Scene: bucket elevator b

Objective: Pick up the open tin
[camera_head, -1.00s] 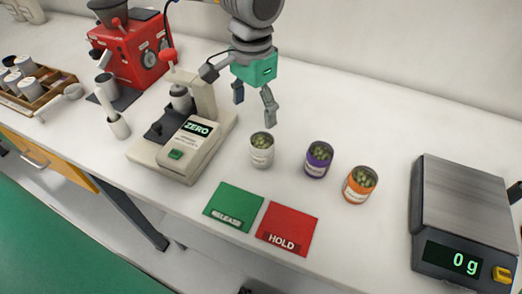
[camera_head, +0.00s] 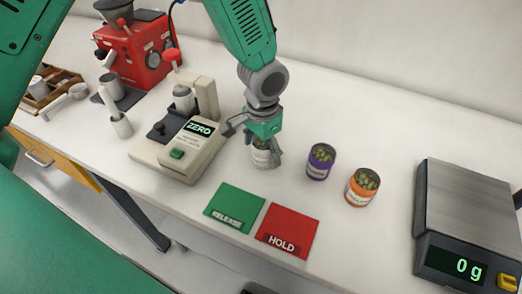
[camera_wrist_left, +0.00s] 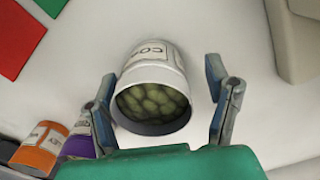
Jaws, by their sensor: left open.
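The white open tin (camera_head: 261,157), full of green lumps, stands upright on the bench. It also shows in the left wrist view (camera_wrist_left: 152,75), with its open mouth facing the camera. My left gripper (camera_head: 254,146) is open and lowered over it, hiding part of its top. In the left wrist view the fingers (camera_wrist_left: 161,78) are on either side of the tin, with a visible gap at the right finger; contact at the left one is hard to tell. Two similar open tins stand to the right, one purple (camera_head: 320,161) and one orange (camera_head: 362,187). My right gripper is not in view.
A beige machine marked ZERO (camera_head: 178,148) stands close left of the white tin. A green RELEASE card (camera_head: 234,206) and a red HOLD card (camera_head: 287,230) lie in front. A scale (camera_head: 467,212) reading 0 g is at right. The bench behind the tins is clear.

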